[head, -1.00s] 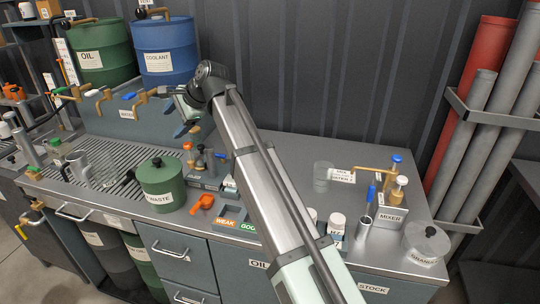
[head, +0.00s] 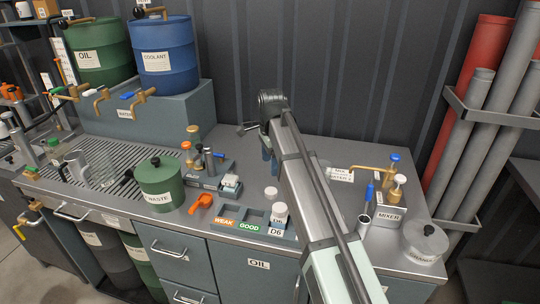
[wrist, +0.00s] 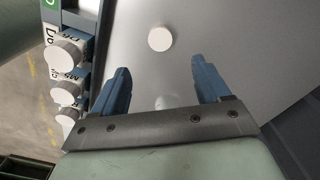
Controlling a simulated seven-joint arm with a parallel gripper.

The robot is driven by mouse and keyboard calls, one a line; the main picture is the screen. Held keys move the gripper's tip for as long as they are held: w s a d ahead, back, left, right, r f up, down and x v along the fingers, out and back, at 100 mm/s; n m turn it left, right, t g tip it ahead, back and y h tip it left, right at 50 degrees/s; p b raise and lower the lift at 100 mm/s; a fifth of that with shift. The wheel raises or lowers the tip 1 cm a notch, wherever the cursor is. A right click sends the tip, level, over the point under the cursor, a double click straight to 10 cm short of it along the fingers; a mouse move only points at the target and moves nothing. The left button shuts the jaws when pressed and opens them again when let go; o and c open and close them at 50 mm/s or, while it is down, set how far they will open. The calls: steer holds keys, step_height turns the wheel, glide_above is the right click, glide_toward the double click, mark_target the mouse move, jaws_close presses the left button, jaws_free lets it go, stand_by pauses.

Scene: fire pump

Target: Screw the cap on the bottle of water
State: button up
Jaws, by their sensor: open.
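A small round white cap-like disc (head: 270,192) lies on the steel bench right of centre. A like white disc shows in the wrist view (wrist: 160,38), beyond and between my fingertips. My gripper (wrist: 161,68) is open and empty above the bench. In the head view its blue fingers (head: 267,152) are partly hidden by my arm. Small white-topped bottles (head: 280,212) stand in a rack in front; several show at the left of the wrist view (wrist: 65,55). I cannot tell which bottle holds the water. A faint pale shape lies between my finger bases, too unclear to name.
The grey rack with WEAK and GOOD labels (head: 250,227) runs along the front edge. A green WASTE pot (head: 160,186) and an orange tool (head: 201,203) stand left. The MIXER (head: 388,215) with brass spout stands right. Bare bench lies behind my gripper.

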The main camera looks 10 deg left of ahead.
mark_target(270, 191)
step_height(270, 191, down, 11)
steer(key=shift+f, duration=0.2)
stand_by(0.3)
steer(key=shift+c, duration=0.3)
